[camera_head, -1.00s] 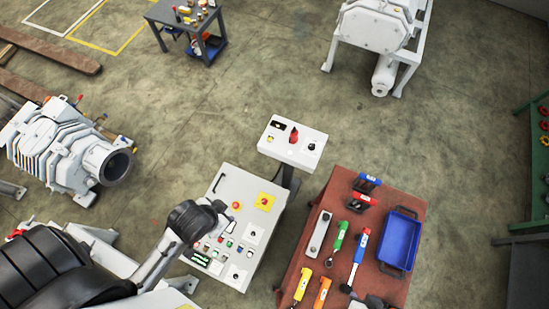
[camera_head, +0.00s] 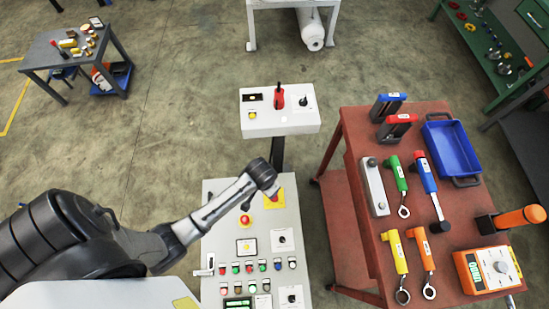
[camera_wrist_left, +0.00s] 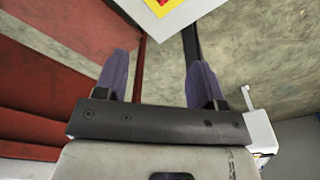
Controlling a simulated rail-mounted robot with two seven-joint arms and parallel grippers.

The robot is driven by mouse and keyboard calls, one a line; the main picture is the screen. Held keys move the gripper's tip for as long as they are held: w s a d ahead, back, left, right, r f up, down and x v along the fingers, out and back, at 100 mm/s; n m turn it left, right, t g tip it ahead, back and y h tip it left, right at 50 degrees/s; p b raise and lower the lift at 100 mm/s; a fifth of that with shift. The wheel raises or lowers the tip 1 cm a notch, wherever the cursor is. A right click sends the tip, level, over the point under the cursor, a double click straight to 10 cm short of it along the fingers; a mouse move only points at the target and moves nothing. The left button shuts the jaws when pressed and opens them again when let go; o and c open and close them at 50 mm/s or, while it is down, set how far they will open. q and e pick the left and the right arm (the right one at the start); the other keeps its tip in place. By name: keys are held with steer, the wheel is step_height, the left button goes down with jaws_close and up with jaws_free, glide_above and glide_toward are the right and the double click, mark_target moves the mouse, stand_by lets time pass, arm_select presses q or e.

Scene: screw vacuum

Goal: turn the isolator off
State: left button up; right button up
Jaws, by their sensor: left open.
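A white box on a post (camera_head: 262,122) stands behind the control panel. It carries a red upright handle (camera_head: 278,98), which looks like the isolator, and a small black knob (camera_head: 304,101) to its right. My left gripper (camera_head: 270,188) hangs over the back right part of the grey control panel (camera_head: 223,196), in front of the box and apart from the red handle. In the left wrist view its two purple fingers (camera_wrist_left: 160,64) are spread with nothing between them. A yellow plate with a red button (camera_wrist_left: 160,4) shows beyond the fingers. My right gripper is out of view.
The control panel has several buttons, a red emergency stop (camera_head: 244,221) and a switch (camera_head: 283,240). A red tool table (camera_head: 345,170) with a blue tray (camera_head: 452,148), wrenches and an orange meter (camera_head: 487,269) stands right. Open floor (camera_head: 170,110) lies left of the box.

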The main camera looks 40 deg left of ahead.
arm_select(q)
steer(key=shift+n+g, duration=0.5)
steer(key=w+f+b, duration=0.2)
steer(key=f+b, duration=0.3)
steer(key=f, duration=0.4)
steer(key=w+a+f+b, duration=0.1)
steer(key=w+f+b, duration=0.1)
steer(key=f+b, duration=0.4)
steer(key=w+f+b, duration=0.2)
steer(key=f+b, duration=0.3)
steer(key=f, duration=0.7)
steer(key=shift+a+f, duration=0.25)
steer(key=shift+f, duration=0.1)
steer(key=shift+f+b, duration=0.5)
steer(key=shift+f, duration=0.2)
